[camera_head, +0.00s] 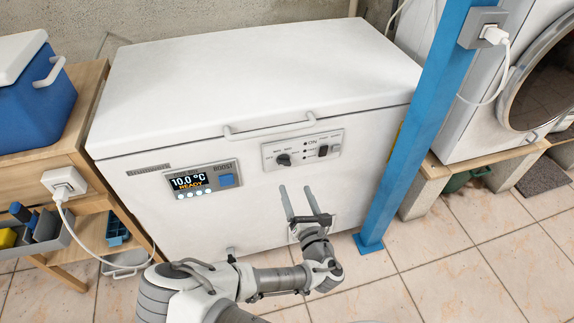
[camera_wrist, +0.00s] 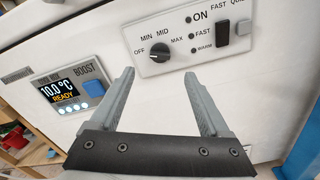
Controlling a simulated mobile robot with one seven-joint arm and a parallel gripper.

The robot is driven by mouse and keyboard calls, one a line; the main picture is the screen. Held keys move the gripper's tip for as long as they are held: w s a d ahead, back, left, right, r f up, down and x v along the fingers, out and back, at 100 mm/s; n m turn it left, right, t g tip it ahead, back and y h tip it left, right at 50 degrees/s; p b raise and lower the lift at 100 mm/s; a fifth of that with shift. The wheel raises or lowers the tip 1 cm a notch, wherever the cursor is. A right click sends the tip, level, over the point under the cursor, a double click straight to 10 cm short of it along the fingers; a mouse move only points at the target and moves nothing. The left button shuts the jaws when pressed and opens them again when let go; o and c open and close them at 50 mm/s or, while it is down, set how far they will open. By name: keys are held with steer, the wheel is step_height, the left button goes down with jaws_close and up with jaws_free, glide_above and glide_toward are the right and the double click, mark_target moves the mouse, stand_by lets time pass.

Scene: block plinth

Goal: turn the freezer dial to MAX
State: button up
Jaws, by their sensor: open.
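The white chest freezer (camera_head: 215,80) stands with its lid closed. Its dial (camera_head: 283,159) is a black round knob on a grey panel (camera_head: 325,143) on the front. In the wrist view the dial (camera_wrist: 160,52) has OFF at its left, MIN and MID above and MAX at its upper right. I cannot tell for sure which mark it points to. My gripper (camera_head: 295,188) is open and empty, below the panel and apart from the dial. In the wrist view my gripper's fingertips (camera_wrist: 159,74) lie either side of and below the dial.
A display (camera_head: 190,182) reading 10.0 °C READY, with a blue BOOST button (camera_head: 226,180), sits left of the dial. A black switch (camera_head: 323,150) is to its right. A blue post (camera_head: 412,130) stands at the freezer's right. A wooden bench (camera_head: 88,115) holds a blue cooler (camera_head: 40,100).

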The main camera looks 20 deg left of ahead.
mark_target(286, 164)
steer(key=x, duration=1)
steer(key=shift+w+a+b, duration=0.1)
steer(key=shift+w+b, duration=0.2)
steer(key=shift+b, duration=0.05)
jaws_close()
